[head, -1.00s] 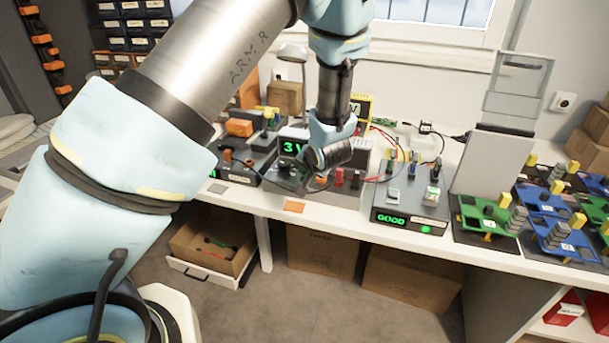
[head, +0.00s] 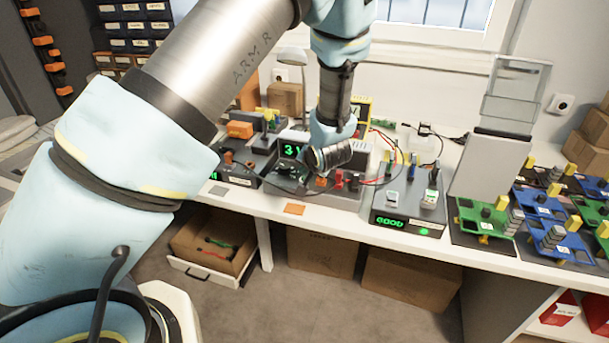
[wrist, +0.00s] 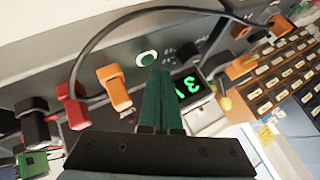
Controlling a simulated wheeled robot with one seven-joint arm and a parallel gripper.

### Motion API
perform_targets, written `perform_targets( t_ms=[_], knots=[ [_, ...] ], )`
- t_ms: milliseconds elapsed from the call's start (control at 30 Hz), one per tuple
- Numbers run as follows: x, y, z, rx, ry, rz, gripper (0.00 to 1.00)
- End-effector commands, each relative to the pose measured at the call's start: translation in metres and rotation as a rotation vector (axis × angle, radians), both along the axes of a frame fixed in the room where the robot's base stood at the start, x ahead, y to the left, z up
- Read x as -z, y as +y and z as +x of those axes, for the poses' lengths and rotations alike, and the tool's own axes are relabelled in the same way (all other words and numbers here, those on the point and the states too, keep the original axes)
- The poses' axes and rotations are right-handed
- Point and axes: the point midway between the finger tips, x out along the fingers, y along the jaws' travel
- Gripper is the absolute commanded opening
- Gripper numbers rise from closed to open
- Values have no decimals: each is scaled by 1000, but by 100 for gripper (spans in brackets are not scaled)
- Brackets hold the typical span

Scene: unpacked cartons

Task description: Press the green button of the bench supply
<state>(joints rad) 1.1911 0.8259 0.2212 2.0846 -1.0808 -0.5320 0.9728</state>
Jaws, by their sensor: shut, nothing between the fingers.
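The bench supply (head: 345,193) stands on the white bench, with a lit green display (head: 291,150); the display also shows in the wrist view (wrist: 190,88). The green button (wrist: 147,58), round with a pale ring, is on the grey panel in the wrist view. My gripper (wrist: 162,74) is shut and empty. Its dark green fingertips appear just below and right of the button in the picture; I cannot tell whether they touch the panel. In the head view, my wrist covers part of the supply, and I cannot make out the button there.
Orange (wrist: 113,85), red (wrist: 72,105) and black (wrist: 38,125) plugs stand left of the fingers, with a dark cable arching above. A test box reading GOOD (head: 404,222) stands right of the supply. An orange card (head: 294,209) lies in front.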

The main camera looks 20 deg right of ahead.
Motion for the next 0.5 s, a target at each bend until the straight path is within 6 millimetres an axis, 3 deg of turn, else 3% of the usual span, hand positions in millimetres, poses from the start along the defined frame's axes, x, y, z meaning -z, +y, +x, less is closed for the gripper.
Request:
perform_targets(
  t_ms=[267, 500],
  knots=[
    [-3, 0, 0, 0, 0, 0, 0],
    [-24, 0, 0, 0, 0, 0, 0]
  ],
)
